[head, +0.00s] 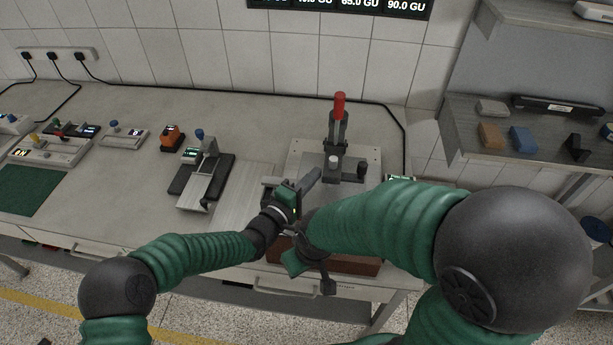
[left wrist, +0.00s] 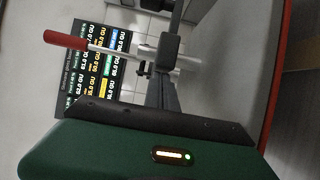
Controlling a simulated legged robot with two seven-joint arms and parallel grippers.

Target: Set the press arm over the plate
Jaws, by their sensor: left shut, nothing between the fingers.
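The press (head: 337,140) stands on a light metal plate (head: 367,155) at the middle right of the bench. Its press arm, a lever with a red grip (head: 340,104), points upward in the head view. The red grip (left wrist: 65,40) and pale lever rod also show in the left wrist view, lying sideways there. My left gripper (head: 314,177) is shut and empty, just front-left of the press. I cannot tell whether its tip touches the press. My right gripper (head: 326,283) hangs low at the bench's front edge, partly behind my right arm; its fingers are unclear.
A black-based device with a blue knob (head: 199,135) stands left of the press. An orange device (head: 172,136) and several small instruments sit farther left. A black cable runs behind the press. A shelf with small blocks (head: 522,139) is at right.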

